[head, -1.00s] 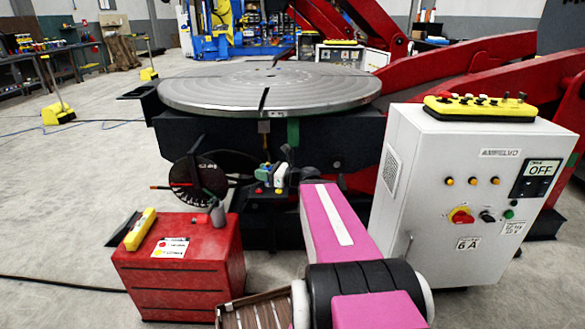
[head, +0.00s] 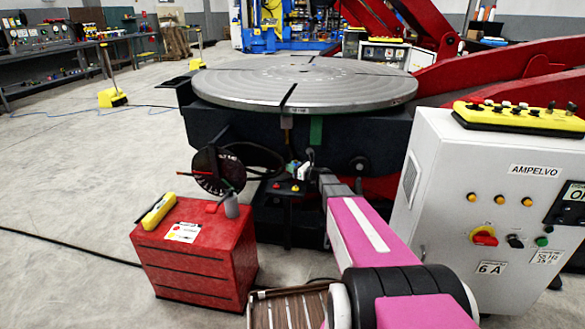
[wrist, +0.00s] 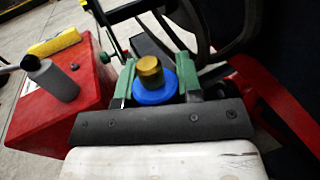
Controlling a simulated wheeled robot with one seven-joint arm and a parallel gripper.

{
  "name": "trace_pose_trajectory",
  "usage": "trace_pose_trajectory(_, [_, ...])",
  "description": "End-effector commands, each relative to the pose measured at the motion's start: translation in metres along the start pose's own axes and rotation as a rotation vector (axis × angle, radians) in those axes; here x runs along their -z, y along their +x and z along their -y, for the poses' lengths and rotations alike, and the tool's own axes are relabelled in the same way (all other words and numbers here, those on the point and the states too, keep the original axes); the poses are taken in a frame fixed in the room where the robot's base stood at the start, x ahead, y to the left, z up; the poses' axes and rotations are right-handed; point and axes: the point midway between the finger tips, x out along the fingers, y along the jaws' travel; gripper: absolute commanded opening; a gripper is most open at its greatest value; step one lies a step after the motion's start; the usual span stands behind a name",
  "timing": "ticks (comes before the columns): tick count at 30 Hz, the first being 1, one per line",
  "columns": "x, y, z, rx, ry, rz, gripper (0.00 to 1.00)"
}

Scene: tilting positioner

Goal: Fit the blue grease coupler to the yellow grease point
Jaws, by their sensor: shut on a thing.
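In the wrist view my gripper (wrist: 157,70) has its two green fingers shut on the blue grease coupler (wrist: 154,93), a blue round collar with a brass-coloured cylinder on top. In the head view my gripper (head: 303,171) is small, at the end of the pink arm, beside and just above a dark stand. The stand carries a red spot (head: 276,186) and a yellow spot (head: 294,187); the yellow one may be the yellow grease point, too small to be sure. I cannot make out a yellow grease point in the wrist view. No contact between coupler and stand is visible.
A red cabinet (head: 200,262) with a grey bottle (head: 231,206) and a yellow bar (head: 158,211) stands left. A grey control cabinet (head: 450,212) stands right.

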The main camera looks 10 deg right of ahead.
Motion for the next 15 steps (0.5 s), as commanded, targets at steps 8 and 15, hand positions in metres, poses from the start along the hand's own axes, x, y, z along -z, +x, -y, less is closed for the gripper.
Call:
trace_pose_trajectory(8, [0.010,0.001,0.001,0.001,0.001,-0.001,0.06])
trace_pose_trajectory(15, [0.026,0.001,0.001,0.001,0.000,-0.001,0.06])
